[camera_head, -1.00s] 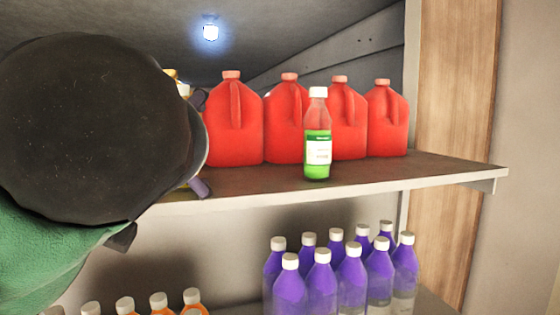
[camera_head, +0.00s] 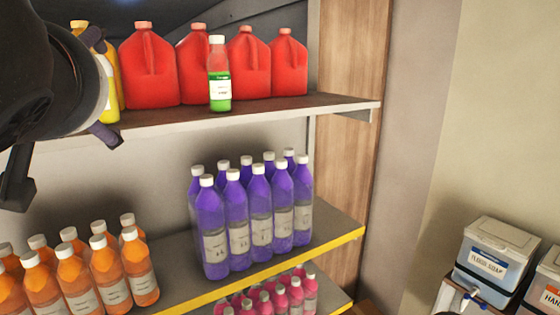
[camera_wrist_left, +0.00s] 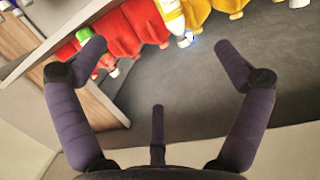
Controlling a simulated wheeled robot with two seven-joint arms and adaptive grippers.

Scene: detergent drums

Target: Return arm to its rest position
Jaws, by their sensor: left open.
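My left arm (camera_head: 45,85) comes in at the upper left of the head view, dark and close to the camera. Its left gripper (camera_head: 104,88) has purple fingers spread apart at the upper shelf's left end, with a yellow bottle (camera_head: 112,95) partly hidden behind it. In the left wrist view the left gripper (camera_wrist_left: 160,58) is open, with nothing between its fingers. Red jugs (camera_wrist_left: 120,32) and a yellow bottle (camera_wrist_left: 170,15) show beyond the fingers there. My right gripper is in neither view.
The upper shelf (camera_head: 290,106) holds red jugs (camera_head: 150,70) and a green bottle (camera_head: 219,88) near its front edge. Below stand purple bottles (camera_head: 238,220), orange bottles (camera_head: 105,275) and pink bottles (camera_head: 280,298). White containers (camera_head: 490,255) are at the lower right.

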